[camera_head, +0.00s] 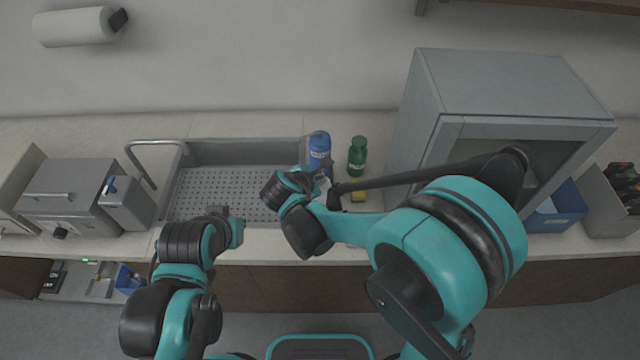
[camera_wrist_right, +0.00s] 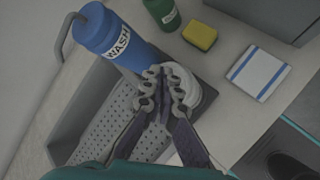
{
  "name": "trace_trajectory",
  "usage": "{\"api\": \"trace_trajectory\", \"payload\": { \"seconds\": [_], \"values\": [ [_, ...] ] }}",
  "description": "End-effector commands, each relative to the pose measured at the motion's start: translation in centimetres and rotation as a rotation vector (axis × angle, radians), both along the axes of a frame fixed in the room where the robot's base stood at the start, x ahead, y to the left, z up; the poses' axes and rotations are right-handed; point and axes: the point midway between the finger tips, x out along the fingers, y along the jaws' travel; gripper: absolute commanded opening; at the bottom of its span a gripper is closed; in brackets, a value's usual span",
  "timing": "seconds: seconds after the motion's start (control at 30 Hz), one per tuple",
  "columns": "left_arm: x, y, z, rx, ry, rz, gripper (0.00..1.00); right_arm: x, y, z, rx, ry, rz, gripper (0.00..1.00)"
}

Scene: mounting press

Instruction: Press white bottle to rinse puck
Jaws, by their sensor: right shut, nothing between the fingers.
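My right gripper (camera_head: 327,178) is at the right end of the sink, just in front of the blue bottle. In the right wrist view the same gripper (camera_wrist_right: 160,82) has its fingers together with nothing between them. A white rounded thing (camera_wrist_right: 190,92), likely the white bottle, is right behind the fingertips, partly hidden by them. I cannot tell whether they touch it. The puck cannot be made out.
A blue bottle (camera_head: 319,146) labelled WASH (camera_wrist_right: 108,36), a green bottle (camera_head: 357,155), a yellow sponge (camera_head: 358,196) and a striped cloth (camera_wrist_right: 259,73) are nearby. The sink (camera_head: 235,190) has a perforated floor. A grey cabinet (camera_head: 425,100) stands right; a grey machine (camera_head: 65,195) stands left.

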Motion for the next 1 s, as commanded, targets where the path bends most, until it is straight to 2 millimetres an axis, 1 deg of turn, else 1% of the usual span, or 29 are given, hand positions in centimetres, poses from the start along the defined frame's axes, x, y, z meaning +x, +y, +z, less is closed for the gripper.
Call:
{"api": "trace_trajectory", "payload": {
  "seconds": [0.4,1.0],
  "values": [
    [0.01,0.00,-0.09,0.000,0.000,0.000,0.00,0.00,0.00,-0.08,0.000,0.000,0.000,0.00],
    [0.01,0.00,-0.83,0.000,0.000,0.000,0.00,0.00,0.01,-0.82,0.000,0.000,0.000,0.00]
  ]
}}
